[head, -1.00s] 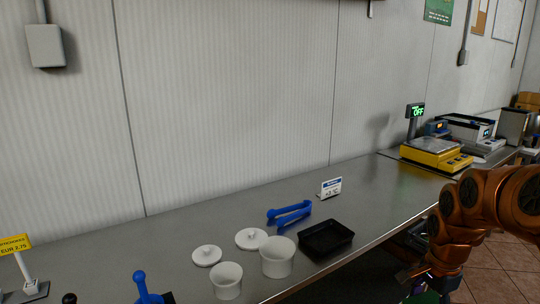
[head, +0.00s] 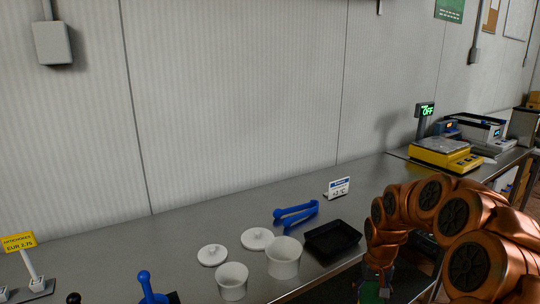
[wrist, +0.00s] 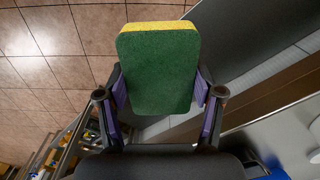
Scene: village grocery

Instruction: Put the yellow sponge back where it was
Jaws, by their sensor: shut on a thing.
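The sponge (wrist: 157,62) fills the middle of the wrist view. Its broad green face is toward the camera, and a yellow edge shows along the top. My gripper (wrist: 159,88) is shut on it, with one purple-padded finger against each side. Tiled floor and the edge of the counter show behind the sponge. In the head view my gripper is low at the right, by the front edge of the counter and right of the black tray; the sponge there is too small and covered to make out clearly.
A yellow scale (head: 443,155) stands farther right. The counter's back strip is mostly clear.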

